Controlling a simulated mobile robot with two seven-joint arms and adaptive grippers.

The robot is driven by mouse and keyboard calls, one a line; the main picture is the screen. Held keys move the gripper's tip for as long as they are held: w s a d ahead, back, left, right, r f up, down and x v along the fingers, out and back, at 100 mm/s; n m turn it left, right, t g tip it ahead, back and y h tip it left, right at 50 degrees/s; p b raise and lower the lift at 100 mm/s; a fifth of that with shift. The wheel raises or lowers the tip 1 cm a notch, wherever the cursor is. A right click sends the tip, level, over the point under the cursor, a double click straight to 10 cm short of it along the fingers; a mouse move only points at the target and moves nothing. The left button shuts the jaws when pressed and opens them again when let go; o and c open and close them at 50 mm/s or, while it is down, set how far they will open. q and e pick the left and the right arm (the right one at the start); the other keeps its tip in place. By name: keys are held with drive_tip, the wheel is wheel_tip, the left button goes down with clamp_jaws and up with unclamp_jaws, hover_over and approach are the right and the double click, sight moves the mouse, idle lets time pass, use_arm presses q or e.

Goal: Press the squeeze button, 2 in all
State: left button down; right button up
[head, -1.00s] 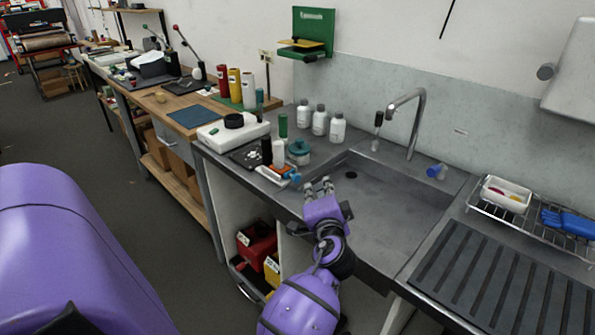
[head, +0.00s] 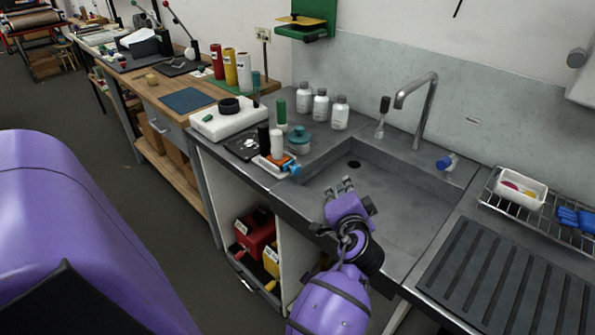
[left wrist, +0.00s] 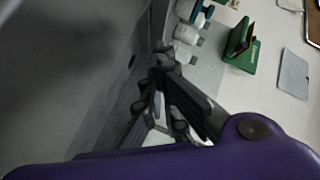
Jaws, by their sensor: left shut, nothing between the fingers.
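My left gripper (head: 343,182) is shut and empty above the near left part of the sink basin (head: 395,215). In the left wrist view, its dark fingers (left wrist: 160,62) come together with nothing between them. I cannot tell for certain which part is the squeeze button. Candidates include a black round cap on a white block (head: 222,122) left of the sink and a grey knob (head: 577,58) on a white wall unit at the upper right. The gripper touches neither. My right gripper is not in view.
White bottles (head: 341,113) stand behind the sink's left side; they also show in the left wrist view (left wrist: 186,34). A tap (head: 428,105) rises at the back. A teal-lidded jar (head: 298,140) and small tray stand left of the gripper. A dish rack (head: 485,203) is at right.

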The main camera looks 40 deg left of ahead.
use_arm(q)
drive_tip(key=a+p, duration=0.1)
drive_tip(key=a, duration=0.7)
drive_tip(key=shift+w+a, duration=0.35)
drive_tip(key=shift+a, duration=0.05)
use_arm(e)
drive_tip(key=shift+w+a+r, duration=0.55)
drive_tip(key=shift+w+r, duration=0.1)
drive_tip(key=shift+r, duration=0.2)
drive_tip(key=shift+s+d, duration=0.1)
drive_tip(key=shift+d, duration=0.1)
use_arm(q)
drive_tip(key=shift+a+p, duration=0.3)
drive_tip(key=shift+a, duration=0.15)
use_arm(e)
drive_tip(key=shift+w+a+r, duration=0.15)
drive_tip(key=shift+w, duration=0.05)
